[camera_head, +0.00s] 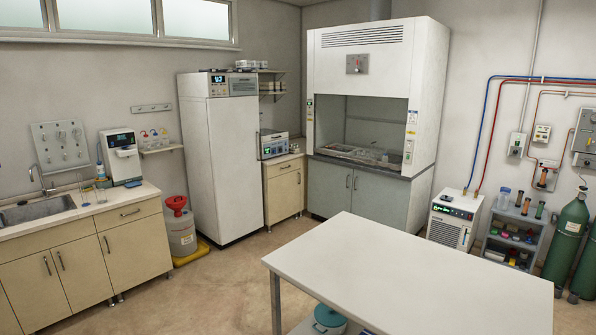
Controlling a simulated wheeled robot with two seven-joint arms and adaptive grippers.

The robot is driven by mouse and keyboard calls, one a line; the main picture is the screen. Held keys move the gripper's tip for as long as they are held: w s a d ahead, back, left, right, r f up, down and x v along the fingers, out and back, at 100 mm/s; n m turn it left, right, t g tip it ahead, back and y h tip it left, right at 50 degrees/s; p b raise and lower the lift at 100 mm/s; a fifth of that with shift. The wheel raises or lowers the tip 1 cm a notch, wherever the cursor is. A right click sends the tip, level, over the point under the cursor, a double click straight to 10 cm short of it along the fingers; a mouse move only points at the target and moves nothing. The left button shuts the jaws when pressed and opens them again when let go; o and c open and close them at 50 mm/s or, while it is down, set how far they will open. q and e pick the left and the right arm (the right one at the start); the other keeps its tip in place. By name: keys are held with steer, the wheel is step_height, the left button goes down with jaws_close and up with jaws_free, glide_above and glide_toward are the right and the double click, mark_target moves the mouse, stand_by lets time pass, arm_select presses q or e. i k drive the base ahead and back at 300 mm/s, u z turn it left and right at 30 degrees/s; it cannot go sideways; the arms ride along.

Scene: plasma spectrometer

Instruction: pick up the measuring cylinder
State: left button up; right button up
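On the left counter (130,207), right of the sink, stands a slim, clear upright vessel (83,190) that looks like a measuring cylinder. It is too small to see any markings. Another small clear vessel (101,194) stands just right of it, in front of the white water unit. Neither of my grippers is in view, and nothing in the picture shows an arm of mine near the counter.
A white table (410,275) fills the front right. A sink (38,210) is set in the left counter. A waste drum (181,235) with a red funnel stands on a yellow tray beside a tall white cabinet (222,160). Open floor lies between counter and table.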

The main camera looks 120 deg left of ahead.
mark_target(86, 204)
steer(key=u, duration=5.4)
steer(key=i, duration=0.95)
steer(key=u, duration=0.4)
steer(key=i, duration=3.85)
steer(key=z, duration=0.75)
steer(key=i, duration=1.3)
steer(key=z, duration=0.2)
